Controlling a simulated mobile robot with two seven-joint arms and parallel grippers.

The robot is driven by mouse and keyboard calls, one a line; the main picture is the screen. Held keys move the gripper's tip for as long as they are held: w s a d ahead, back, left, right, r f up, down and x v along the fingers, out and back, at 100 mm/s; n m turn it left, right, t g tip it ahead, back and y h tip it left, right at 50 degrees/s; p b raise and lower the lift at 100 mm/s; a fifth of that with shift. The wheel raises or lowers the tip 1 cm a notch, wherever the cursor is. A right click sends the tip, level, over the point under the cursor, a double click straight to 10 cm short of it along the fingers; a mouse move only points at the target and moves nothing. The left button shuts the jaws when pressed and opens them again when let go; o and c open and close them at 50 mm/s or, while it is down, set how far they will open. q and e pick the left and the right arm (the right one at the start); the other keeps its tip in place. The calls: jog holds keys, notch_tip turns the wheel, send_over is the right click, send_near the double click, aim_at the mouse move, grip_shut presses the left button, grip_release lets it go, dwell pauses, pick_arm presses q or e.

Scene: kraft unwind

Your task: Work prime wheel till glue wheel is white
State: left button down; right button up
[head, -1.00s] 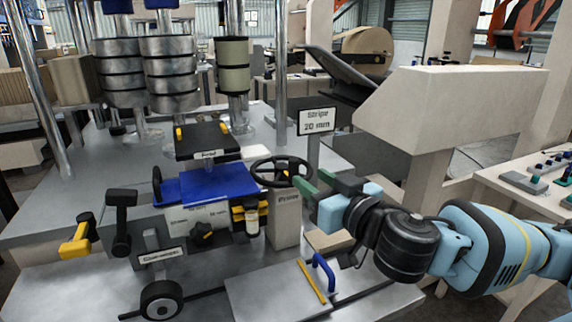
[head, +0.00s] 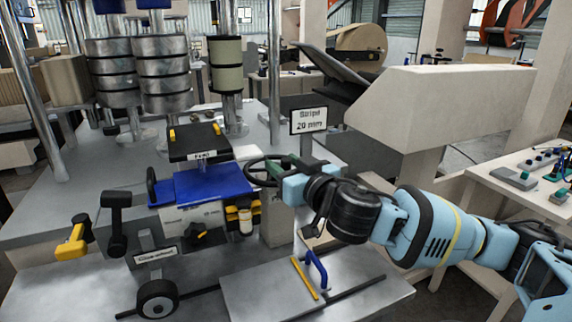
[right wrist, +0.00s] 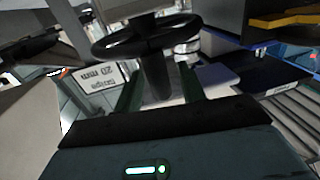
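The prime wheel (head: 257,174) is a black handwheel beside the blue-topped glue unit. My right gripper (head: 283,178) is at its right side in the head view and hides part of it. In the right wrist view the wheel (right wrist: 112,48) is just ahead. The green fingers of my right gripper (right wrist: 160,88) stand apart, one on each side of the wheel's dark stem (right wrist: 156,78); contact cannot be told. The glue wheel (head: 157,299), below its label (head: 155,255), has a black rim and a pale grey hub. My left gripper is not in view.
A "Stripe 20 mm" sign (head: 309,120) stands close behind my right gripper. A plate with a blue handle (head: 317,270) and a yellow bar (head: 304,278) lies in front, below my arm. A beige machine housing (head: 450,95) rises at the right.

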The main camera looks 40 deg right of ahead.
grip_shut()
